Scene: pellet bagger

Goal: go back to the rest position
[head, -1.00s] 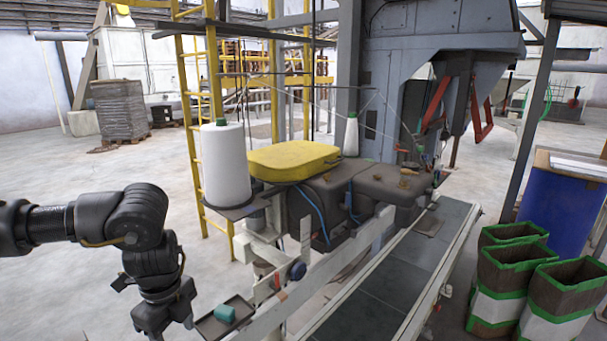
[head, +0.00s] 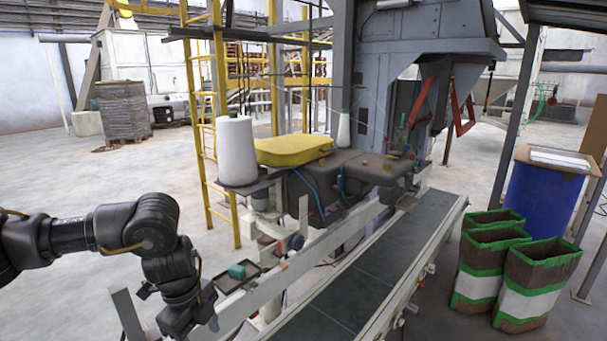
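My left arm comes in from the left in the head view and bends down, with my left gripper (head: 190,322) at the lower edge of the picture. It hangs beside a small dark tray (head: 238,280) that holds a teal block (head: 237,271). The fingers are dark and partly cut off, so I cannot tell whether they are open or shut. I see nothing held in them. My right gripper does not show.
A conveyor (head: 350,285) runs diagonally across the middle, beside the sewing machine with its yellow cover (head: 293,150) and a white thread cone (head: 235,150). Green-rimmed bags (head: 533,280) and a blue barrel (head: 541,208) stand at the right. The floor at left is open.

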